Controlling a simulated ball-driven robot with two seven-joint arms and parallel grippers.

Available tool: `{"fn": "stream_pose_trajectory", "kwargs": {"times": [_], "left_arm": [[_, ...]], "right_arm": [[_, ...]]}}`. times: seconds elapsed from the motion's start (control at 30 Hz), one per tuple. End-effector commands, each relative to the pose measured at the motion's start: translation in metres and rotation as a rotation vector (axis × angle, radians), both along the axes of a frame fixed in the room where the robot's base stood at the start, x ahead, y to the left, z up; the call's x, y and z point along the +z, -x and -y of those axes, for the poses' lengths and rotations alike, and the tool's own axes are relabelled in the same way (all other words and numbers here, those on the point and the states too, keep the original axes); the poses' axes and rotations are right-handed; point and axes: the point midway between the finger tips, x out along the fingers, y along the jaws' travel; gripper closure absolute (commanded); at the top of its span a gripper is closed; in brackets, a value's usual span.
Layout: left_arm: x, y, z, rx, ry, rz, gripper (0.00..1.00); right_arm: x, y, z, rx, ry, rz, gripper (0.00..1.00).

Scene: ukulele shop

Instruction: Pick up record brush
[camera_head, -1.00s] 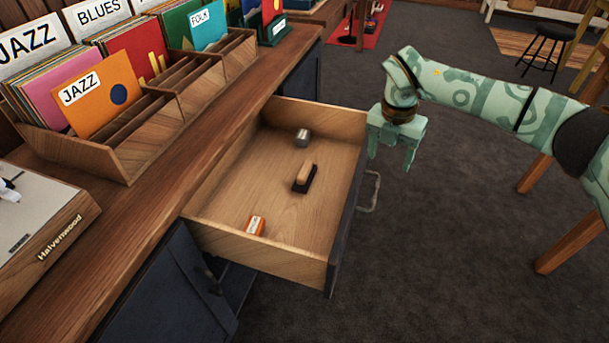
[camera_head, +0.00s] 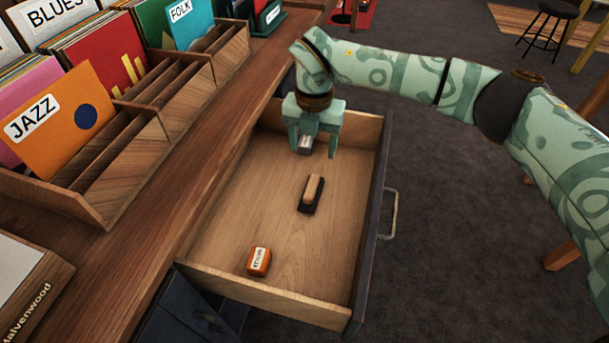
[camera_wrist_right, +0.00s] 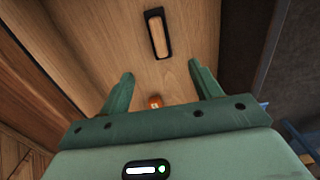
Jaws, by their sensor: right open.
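The record brush (camera_head: 311,193), with a light wooden handle on a dark base, lies on the floor of the open drawer (camera_head: 272,199). It also shows in the right wrist view (camera_wrist_right: 157,34), beyond the fingertips and apart from them. My right gripper (camera_head: 314,148) is open and empty above the far part of the drawer, behind the brush in the head view. In the right wrist view its two fingers (camera_wrist_right: 160,78) stand wide apart. My left gripper is in neither view.
A small orange box (camera_head: 259,261) lies near the drawer's front left. A small grey metal object (camera_head: 306,145) lies at the far end, partly hidden by my right gripper. The wooden record rack (camera_head: 140,165) stands on the counter to the left. The drawer's walls surround the brush.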

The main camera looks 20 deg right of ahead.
Motion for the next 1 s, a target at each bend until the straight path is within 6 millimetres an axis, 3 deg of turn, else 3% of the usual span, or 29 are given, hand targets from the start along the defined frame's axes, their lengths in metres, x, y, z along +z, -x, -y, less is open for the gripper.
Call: {"fn": "stream_pose_trajectory", "kwargs": {"times": [0.1, 0.2, 0.4, 0.5, 0.67, 0.77, 1.0], "left_arm": [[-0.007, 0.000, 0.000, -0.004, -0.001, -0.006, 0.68], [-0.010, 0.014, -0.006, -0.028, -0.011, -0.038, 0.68], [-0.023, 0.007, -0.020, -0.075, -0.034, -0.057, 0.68], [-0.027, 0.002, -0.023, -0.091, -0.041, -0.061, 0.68], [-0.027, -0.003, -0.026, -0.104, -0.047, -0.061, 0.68], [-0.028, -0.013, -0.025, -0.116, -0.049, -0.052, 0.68], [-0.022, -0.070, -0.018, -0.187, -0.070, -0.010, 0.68]], "right_arm": [[-0.017, 0.000, 0.000, -0.001, 0.000, -0.005, 0.36], [-0.043, 0.001, 0.000, 0.001, 0.000, -0.009, 0.36], [-0.093, 0.001, 0.000, 0.000, 0.000, -0.009, 0.36], [-0.106, 0.001, 0.000, 0.000, -0.001, -0.007, 0.36], [-0.113, 0.001, 0.000, -0.001, -0.001, -0.001, 0.36], [-0.117, 0.001, 0.001, -0.001, 0.000, -0.001, 0.36], [-0.140, 0.001, 0.002, -0.001, 0.000, -0.006, 0.36]]}}
